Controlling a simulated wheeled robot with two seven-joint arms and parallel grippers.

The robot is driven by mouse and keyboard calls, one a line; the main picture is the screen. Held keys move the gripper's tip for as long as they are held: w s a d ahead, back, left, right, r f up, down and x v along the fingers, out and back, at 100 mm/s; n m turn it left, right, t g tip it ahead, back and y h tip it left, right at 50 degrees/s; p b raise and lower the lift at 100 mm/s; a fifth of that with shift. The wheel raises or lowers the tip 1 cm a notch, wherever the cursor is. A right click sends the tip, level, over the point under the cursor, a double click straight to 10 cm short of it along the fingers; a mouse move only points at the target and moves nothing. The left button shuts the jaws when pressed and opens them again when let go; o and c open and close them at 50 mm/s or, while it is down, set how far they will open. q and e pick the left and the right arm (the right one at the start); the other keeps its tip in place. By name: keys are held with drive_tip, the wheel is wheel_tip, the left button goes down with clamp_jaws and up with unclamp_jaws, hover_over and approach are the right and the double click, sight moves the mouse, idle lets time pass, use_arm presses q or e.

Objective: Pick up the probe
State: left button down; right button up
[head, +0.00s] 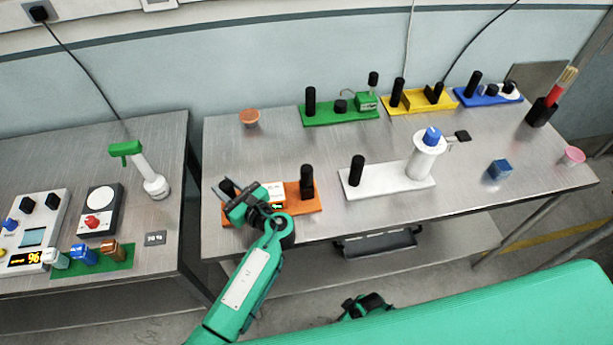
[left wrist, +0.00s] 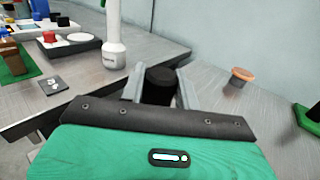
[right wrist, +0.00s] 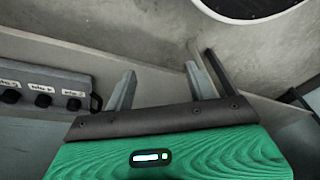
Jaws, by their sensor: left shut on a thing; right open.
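My left gripper (head: 232,200) is at the left end of the orange module (head: 294,202) on the middle table. It is shut on a black cylinder (head: 227,186), which also shows between the fingers in the left wrist view (left wrist: 160,85). I cannot tell for certain whether this cylinder is the probe. It looks upright, and its lower part is hidden. Another black post (head: 307,181) stands at the module's right end. My right gripper (right wrist: 162,88) is open and empty in the right wrist view, below the tabletop beside a grey strip with black knobs (right wrist: 42,97).
A white module (head: 390,187) is right of the orange one. Green (head: 325,119), yellow (head: 418,107) and blue modules (head: 487,102) line the back. An orange-topped cup (head: 249,118) stands at the back left. A gap separates the left table (head: 158,124) with its instruments.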

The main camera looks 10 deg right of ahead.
drive_tip(key=w+a+r+n+y, duration=0.25)
drive_tip(key=w+a+r, duration=0.25)
drive_tip(key=a+r, duration=0.25)
drive_tip(key=s+a+r+n+g, duration=0.3)
drive_tip(key=a+r+n, duration=0.15)
drive_tip(key=r, duration=0.35)
drive_tip(key=s+a+r+n+g, duration=0.3)
drive_tip(key=r+n, duration=0.3)
drive_tip(key=r, duration=0.2)
drive_tip(key=w+d+r+n+g+h, duration=0.1)
drive_tip(key=w+d+r+n+h, duration=0.2)
drive_tip(key=w+d+r+n, duration=0.45)
drive_tip(key=w+d+r+n+g+h, duration=0.15)
drive_tip(key=w+d+r+n, duration=0.35)
drive_tip(key=d+r, duration=0.55)
drive_tip(key=m+t, duration=0.4)
drive_tip(key=t, duration=0.2)
approach(307, 175)
drive_tip(key=shift+w+d+f+h, duration=0.25)
drive_tip(key=shift+w+d+h, duration=0.05)
drive_tip(key=shift+w, duration=0.15)
drive_tip(key=shift+w+a+t, duration=0.1)
drive_tip(key=shift+a+t, duration=0.05)
drive_tip(key=shift+t, duration=0.1)
drive_tip(key=f, duration=1.1)
drive_tip(key=shift+a+f, duration=0.2)
drive_tip(key=shift+f, duration=0.1)
drive_tip(key=shift+w, duration=0.1)
drive_tip(key=c, duration=1.1)
